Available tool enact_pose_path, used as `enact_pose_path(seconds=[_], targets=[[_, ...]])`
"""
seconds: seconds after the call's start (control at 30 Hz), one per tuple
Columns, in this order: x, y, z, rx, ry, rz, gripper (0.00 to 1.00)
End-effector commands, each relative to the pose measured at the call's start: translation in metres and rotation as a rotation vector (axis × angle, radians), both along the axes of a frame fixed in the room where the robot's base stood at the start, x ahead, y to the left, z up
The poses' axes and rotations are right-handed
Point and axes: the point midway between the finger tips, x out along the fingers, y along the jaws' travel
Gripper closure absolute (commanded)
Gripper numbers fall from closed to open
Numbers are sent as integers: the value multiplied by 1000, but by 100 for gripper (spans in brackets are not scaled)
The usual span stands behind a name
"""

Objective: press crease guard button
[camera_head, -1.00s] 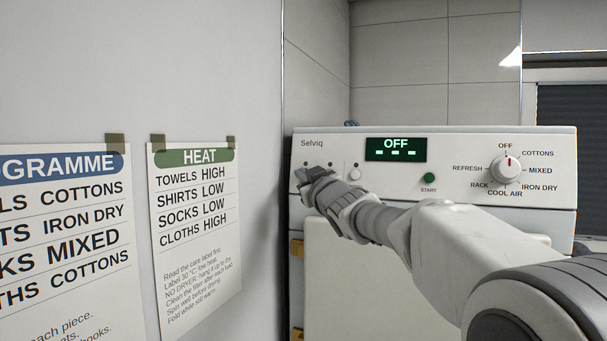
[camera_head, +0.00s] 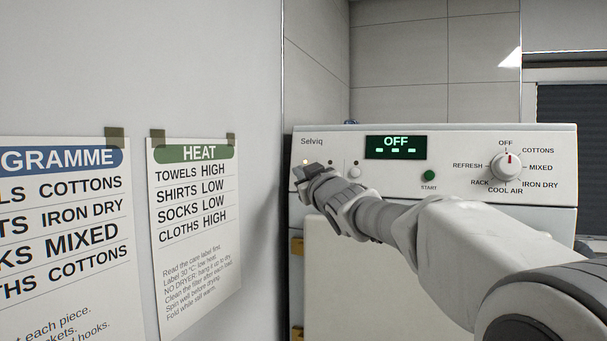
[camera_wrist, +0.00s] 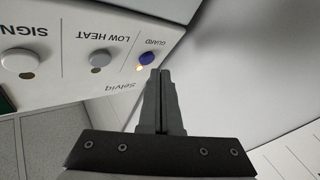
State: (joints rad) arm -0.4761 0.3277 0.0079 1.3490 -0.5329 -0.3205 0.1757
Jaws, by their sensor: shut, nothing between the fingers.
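The dryer's control panel (camera_head: 450,150) faces me. In the wrist view, upside down, the blue button labelled GUARD (camera_wrist: 147,58) sits by the panel's end, with a lit amber lamp (camera_wrist: 140,69) beside it. My gripper (camera_wrist: 160,73) is shut and empty, its tips right beside the blue button; I cannot tell whether they touch it. In the head view my gripper (camera_head: 297,171) is at the panel's left end and hides the button. The same lamp (camera_head: 305,162) glows just above the gripper there.
The low heat button (camera_wrist: 100,58) and the signal button (camera_wrist: 19,60) sit along the same row. A display (camera_head: 396,147) reads OFF. A green start button (camera_head: 429,175) and a programme dial (camera_head: 505,166) are further right. A wall with posters (camera_head: 195,210) stands close on the left.

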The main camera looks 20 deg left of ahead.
Motion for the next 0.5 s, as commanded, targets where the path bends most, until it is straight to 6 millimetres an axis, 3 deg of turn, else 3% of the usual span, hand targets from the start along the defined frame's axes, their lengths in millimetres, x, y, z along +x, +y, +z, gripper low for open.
enact_pose_path(seconds=[0.5], targets=[[-50, 4, 6, 1, -1, 2, 100]])
